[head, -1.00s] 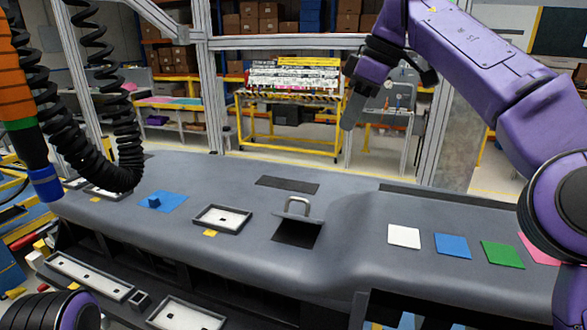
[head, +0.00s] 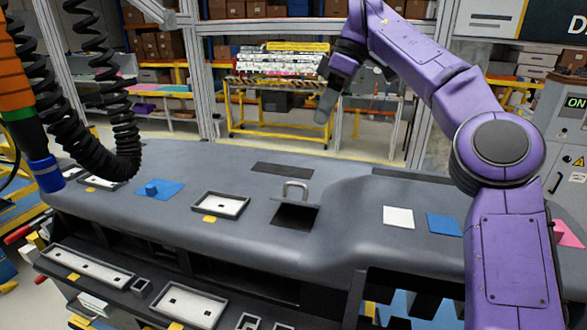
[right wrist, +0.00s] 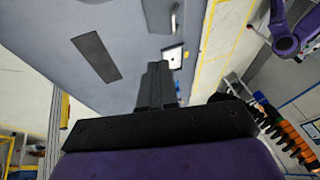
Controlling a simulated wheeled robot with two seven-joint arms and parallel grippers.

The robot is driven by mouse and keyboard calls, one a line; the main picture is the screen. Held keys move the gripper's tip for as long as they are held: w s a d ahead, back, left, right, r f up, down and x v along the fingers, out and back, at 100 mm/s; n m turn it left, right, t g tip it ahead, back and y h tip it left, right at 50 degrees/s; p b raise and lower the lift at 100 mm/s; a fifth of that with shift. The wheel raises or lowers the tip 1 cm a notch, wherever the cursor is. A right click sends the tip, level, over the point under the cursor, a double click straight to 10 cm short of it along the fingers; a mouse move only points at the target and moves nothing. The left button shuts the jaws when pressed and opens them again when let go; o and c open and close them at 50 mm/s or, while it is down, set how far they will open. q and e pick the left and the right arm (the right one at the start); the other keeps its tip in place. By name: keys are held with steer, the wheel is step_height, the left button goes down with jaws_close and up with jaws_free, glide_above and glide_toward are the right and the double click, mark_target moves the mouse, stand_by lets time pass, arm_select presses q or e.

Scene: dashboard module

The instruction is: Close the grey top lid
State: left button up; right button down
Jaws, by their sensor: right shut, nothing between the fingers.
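The grey top lid (head: 285,199) is on the top of the grey dashboard (head: 345,228), with a light metal loop handle (head: 296,186). A dark square opening (head: 297,216) shows uncovered just in front of it, so the lid stands open. My right gripper (head: 324,108) is shut and empty, fingers pointing down, high above and beyond the dashboard's back edge, apart from the lid. Its dark fingers (right wrist: 157,75) also show in the right wrist view. My left gripper is not in view.
A dark flat strip (head: 282,170) lies behind the lid. A framed white tray (head: 221,205) and a blue piece (head: 160,189) are to the left. White (head: 398,217) and blue (head: 444,225) squares lie to the right. A black coiled hose (head: 112,150) hangs at left.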

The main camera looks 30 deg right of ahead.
steer(key=b+x, duration=0.1)
steer(key=x, duration=0.3)
steer(key=s+b+x, duration=0.1)
steer(key=x, duration=0.2)
steer(key=s+a+b+x, duration=0.1)
steer(key=x, duration=0.3)
steer(key=shift+a+f, duration=0.15)
steer(key=shift+f, duration=0.05)
steer(key=shift+w+a, duration=0.1)
steer(key=shift+w, duration=0.05)
